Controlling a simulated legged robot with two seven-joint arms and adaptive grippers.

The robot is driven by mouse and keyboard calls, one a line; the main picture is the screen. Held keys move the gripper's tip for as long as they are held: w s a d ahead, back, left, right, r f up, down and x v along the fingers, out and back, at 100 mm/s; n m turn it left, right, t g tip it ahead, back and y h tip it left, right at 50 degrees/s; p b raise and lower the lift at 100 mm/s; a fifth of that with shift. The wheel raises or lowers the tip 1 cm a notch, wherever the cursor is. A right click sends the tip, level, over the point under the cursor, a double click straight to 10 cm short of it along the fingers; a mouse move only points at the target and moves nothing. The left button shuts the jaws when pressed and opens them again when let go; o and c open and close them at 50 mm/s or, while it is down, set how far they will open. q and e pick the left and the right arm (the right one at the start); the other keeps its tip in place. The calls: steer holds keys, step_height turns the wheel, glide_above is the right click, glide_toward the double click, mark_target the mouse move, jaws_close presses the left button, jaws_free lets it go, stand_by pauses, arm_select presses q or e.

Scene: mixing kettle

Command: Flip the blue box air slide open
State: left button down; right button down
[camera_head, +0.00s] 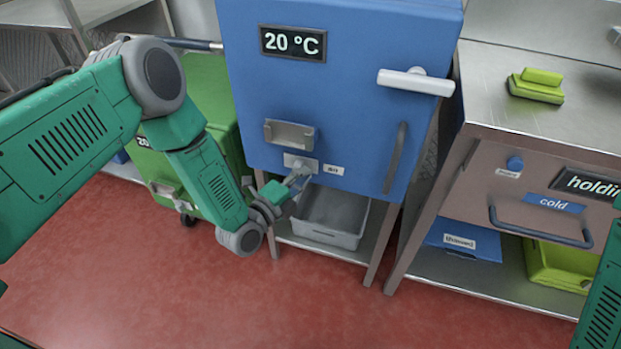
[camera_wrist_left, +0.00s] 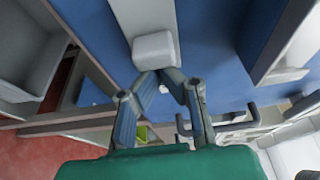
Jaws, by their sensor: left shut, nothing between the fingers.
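The blue box (camera_head: 350,90) stands on a metal stand, with a 20 °C display on its front. A small grey slide piece (camera_head: 300,163) is low on its front, beside a small white label. My left gripper (camera_head: 300,179) is at this slide piece, with its fingers together and nothing between them. In the left wrist view the fingertips (camera_wrist_left: 160,76) meet just at the edge of a light grey block (camera_wrist_left: 155,50) on the blue front. I cannot tell whether they touch it. My right gripper is not in view; only a part of my right arm shows at the right edge.
A grey bin (camera_head: 332,218) stands on the shelf below the box. A green wheeled container (camera_head: 200,100) is at left. A metal counter (camera_head: 560,125) at right holds a yellow-green sponge-like block (camera_head: 537,86). A white handle (camera_head: 415,82) sticks out from the box. Red floor is free in front.

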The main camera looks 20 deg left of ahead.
arm_select(q)
steer(key=shift+d, duration=0.1)
steer(key=a, duration=0.9)
steer(key=shift+w+a+p, duration=0.15)
steer(key=shift+p, duration=0.25)
steer(key=shift+w+d+r, duration=0.1)
steer(key=shift+d, duration=0.1)
